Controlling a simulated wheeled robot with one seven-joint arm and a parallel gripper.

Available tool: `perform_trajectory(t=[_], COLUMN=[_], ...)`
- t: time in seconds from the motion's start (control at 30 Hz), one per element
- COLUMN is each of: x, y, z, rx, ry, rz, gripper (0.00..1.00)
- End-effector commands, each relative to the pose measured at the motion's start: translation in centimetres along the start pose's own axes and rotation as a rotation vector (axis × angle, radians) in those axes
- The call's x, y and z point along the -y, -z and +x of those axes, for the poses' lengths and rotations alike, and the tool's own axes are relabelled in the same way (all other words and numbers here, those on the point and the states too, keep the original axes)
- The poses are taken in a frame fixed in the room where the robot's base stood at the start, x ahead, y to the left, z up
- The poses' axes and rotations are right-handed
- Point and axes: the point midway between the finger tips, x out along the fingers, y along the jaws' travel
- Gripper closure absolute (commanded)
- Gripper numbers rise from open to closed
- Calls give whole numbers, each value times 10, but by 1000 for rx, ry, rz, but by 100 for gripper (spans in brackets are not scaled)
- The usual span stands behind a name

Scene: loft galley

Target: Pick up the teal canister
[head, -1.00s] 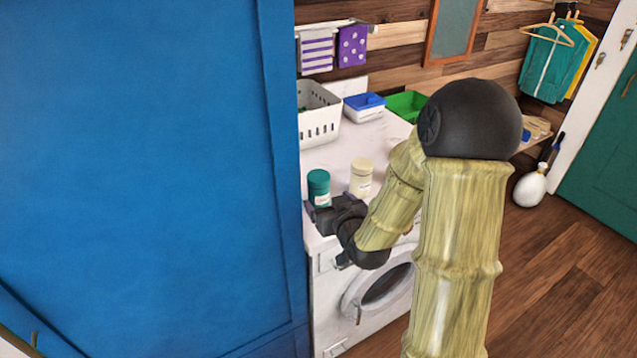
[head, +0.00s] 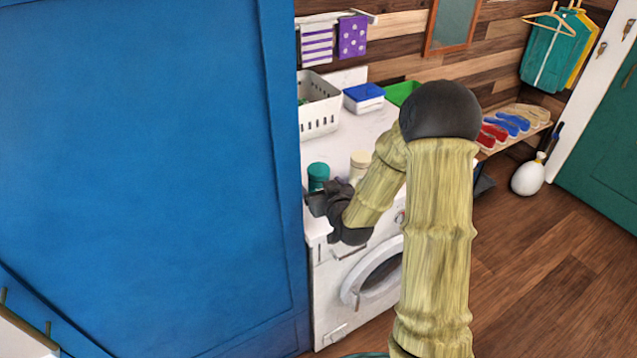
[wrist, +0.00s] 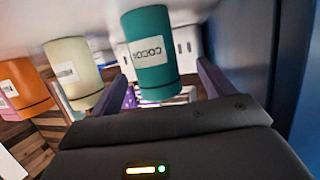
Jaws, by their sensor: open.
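The teal canister (head: 318,174) stands on the white washer top, near its front left corner beside the blue panel. My gripper (head: 316,203) is in front of it and hides its lower part in the head view. In the wrist view, which is upside down, the teal canister (wrist: 152,58) with a "COCOA" label lies ahead between the two open purple fingers (wrist: 166,83). It sits nearer the left finger. Contact cannot be told. The jaws hold nothing.
A cream canister (head: 361,166) stands close right of the teal one; an orange canister (wrist: 24,90) shows beyond it in the wrist view. The tall blue panel (head: 150,180) stands close on the left. A white basket (head: 320,120) and a blue-lidded box (head: 364,98) are farther back.

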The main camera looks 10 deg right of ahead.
Motion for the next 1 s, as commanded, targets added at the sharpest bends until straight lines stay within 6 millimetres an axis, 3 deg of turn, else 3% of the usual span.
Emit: perform_trajectory(t=[0.4,0.93,1.0], x=[-5,-5,-5], y=[-1,-2,-2], z=[45,46,46], rx=[0,0,0], ry=[0,0,0], rz=[0,0,0], gripper=[19,19,33])
